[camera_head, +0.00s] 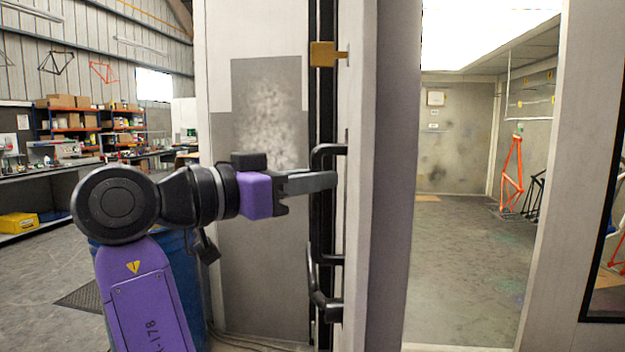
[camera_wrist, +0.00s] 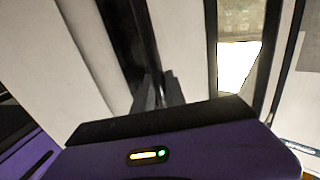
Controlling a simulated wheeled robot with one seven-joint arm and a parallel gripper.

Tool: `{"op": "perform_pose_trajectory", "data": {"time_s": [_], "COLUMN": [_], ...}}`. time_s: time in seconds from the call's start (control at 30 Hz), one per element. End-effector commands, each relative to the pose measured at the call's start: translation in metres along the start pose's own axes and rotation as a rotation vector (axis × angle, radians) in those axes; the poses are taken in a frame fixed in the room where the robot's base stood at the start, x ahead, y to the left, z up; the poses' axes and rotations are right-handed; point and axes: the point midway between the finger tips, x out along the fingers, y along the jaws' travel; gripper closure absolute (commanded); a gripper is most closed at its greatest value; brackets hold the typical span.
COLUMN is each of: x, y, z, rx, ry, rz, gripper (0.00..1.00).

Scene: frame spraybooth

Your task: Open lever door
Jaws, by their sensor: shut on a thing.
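The pale door (camera_head: 384,180) shows nearly edge-on in the head view, standing away from the opening at its right. A black upright pull handle (camera_head: 315,225) is on its left side. A black lever (camera_head: 322,304) sits near the handle's lower end. My gripper (camera_head: 332,181) comes in level from the left, shut on the upper part of the pull handle. The fingers hide part of the bar. In the wrist view, my fingers (camera_wrist: 158,92) meet a dark upright strip; the exact contact is hard to see there.
The booth room (camera_head: 465,250) shows through the opening, with clear floor and an orange bike frame (camera_head: 512,175) at its right. A yellow bracket (camera_head: 323,54) is above the handle. A blue barrel (camera_head: 188,285) stands behind my arm. Shelves and benches line the far left.

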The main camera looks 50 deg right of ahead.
Motion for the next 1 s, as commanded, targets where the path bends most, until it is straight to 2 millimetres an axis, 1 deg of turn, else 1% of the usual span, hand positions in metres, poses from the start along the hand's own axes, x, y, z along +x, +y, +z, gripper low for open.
{"op": "perform_pose_trajectory", "data": {"time_s": [0.03,0.13,0.17,0.2,0.27,0.57,0.67,0.77,1.0], "x": [0.003,0.003,0.003,0.003,0.002,0.000,-0.005,-0.018,-0.057], "y": [-0.003,-0.003,-0.003,-0.003,-0.003,-0.002,-0.002,-0.002,-0.002], "z": [-0.001,-0.001,-0.001,-0.001,-0.001,0.000,0.000,0.001,0.001], "rx": [-0.004,-0.004,-0.004,-0.004,-0.003,-0.001,-0.001,-0.002,-0.002], "ry": [0.002,0.002,0.002,0.002,0.001,0.001,0.001,0.001,0.001], "rz": [-0.006,-0.006,-0.006,-0.006,-0.006,-0.005,-0.006,-0.009,-0.006], "gripper": [1.00,1.00,0.82,0.74,0.62,0.62,0.62,0.62,0.62]}}
